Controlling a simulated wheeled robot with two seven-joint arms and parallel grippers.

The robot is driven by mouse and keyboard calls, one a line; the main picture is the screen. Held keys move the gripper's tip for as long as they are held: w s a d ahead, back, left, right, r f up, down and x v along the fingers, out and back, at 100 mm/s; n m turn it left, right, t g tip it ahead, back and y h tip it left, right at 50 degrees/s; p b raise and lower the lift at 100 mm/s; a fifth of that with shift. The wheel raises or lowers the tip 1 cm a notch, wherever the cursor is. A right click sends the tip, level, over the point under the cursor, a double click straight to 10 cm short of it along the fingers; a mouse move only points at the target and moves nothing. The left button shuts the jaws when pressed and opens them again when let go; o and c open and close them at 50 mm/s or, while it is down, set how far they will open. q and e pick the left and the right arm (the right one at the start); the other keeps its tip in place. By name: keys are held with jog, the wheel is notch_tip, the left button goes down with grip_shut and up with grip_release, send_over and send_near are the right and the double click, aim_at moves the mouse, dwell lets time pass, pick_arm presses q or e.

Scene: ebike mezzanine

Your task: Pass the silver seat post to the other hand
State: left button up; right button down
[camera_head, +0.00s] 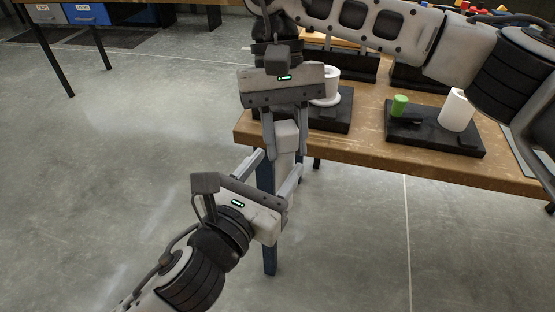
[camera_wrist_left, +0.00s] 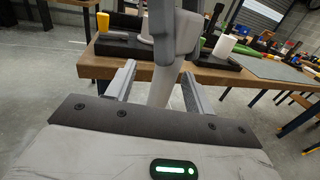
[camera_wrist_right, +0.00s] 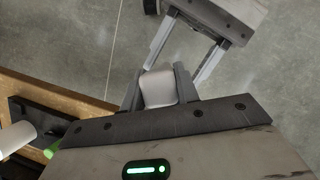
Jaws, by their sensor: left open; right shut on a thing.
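The silver seat post (camera_head: 286,134), pale and block-ended at the top, is held over the floor in front of the workbench. My right gripper (camera_head: 286,150) comes down from above and is shut on its upper part; the right wrist view shows the post's end (camera_wrist_right: 158,89) between the fingers. My left gripper (camera_head: 277,164) is below, open and pointing up, with its fingers on either side of the post's lower part. In the left wrist view the post (camera_wrist_left: 163,88) stands between the spread fingers with gaps beside it. The post's lower end is partly hidden.
The wooden workbench (camera_head: 355,152) is close behind the grippers, its front edge near the post. It bears black fixtures, a white flanged part (camera_head: 329,87), a green cylinder (camera_head: 399,105) and a white cylinder (camera_head: 456,110). A blue bin (camera_head: 88,14) is at back left. The floor at left is clear.

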pick_arm(q)
jog(key=shift+x, duration=1.05)
grip_shut()
pick_arm(e)
jog(key=c, duration=1)
grip_release()
jog(key=shift+o, duration=0.2)
